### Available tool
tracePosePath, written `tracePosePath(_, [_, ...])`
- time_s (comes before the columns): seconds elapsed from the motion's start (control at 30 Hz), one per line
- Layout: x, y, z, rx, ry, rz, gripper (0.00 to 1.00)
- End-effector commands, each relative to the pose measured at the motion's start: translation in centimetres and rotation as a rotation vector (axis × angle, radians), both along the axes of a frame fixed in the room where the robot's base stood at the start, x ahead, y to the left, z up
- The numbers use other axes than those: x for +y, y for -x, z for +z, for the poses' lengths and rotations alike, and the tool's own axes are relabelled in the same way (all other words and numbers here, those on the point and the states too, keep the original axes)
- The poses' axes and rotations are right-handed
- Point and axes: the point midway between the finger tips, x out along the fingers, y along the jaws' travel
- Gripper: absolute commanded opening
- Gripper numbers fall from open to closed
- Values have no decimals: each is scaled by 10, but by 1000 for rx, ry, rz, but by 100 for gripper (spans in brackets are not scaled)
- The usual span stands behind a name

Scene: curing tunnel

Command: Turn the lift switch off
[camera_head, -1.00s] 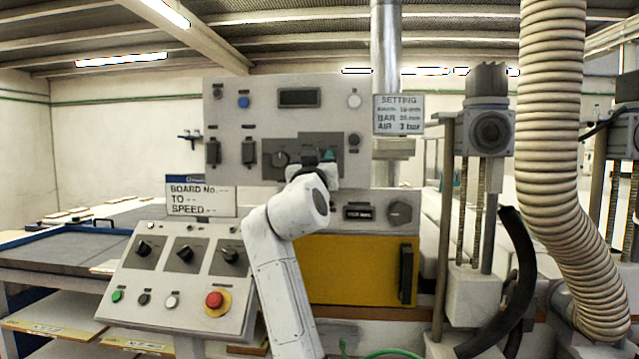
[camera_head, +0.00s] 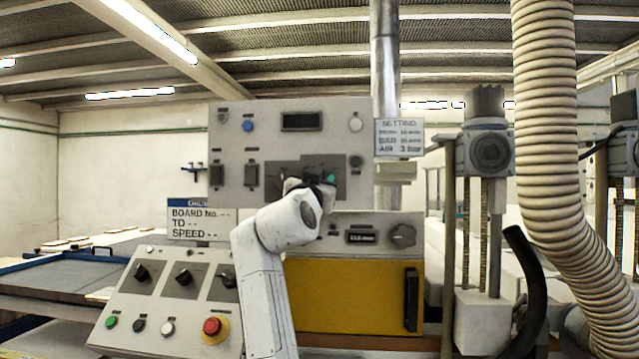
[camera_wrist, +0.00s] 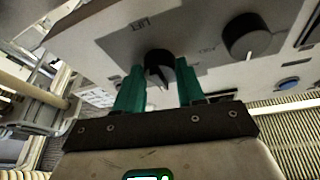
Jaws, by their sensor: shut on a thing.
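The lift switch (camera_wrist: 160,66) is a black rotary knob on a grey plate of the upright control panel (camera_head: 226,130). The wrist view shows it close up, with a worn label beside it that seems to read LIFT and a pale pointer line toward the bottom of the picture. My gripper (camera_wrist: 161,80) has its green fingers on either side of the knob and is shut on it. In the head view my gripper (camera_head: 328,180) is at the panel's lower right, and my wrist and fingers hide most of the knob.
A second black knob (camera_wrist: 248,36) sits beside the switch. Below are a yellow door (camera_head: 350,298) and a sloping console (camera_head: 165,310) with a red stop button (camera_head: 212,327). A ribbed hose (camera_head: 545,130) hangs at the right.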

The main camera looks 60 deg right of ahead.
Motion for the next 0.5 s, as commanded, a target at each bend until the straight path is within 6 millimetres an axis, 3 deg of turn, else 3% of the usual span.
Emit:
tracePosePath(0.03, [0,0,0,1,0,1,8])
tracePosePath(0.07, [0,0,0,1,0,1,40])
tracePosePath(0.1, [0,0,0,1,0,1,44])
tracePosePath(0.3, [0,0,0,1,1,1,63])
tracePosePath(0.5, [0,0,0,1,1,1,64])
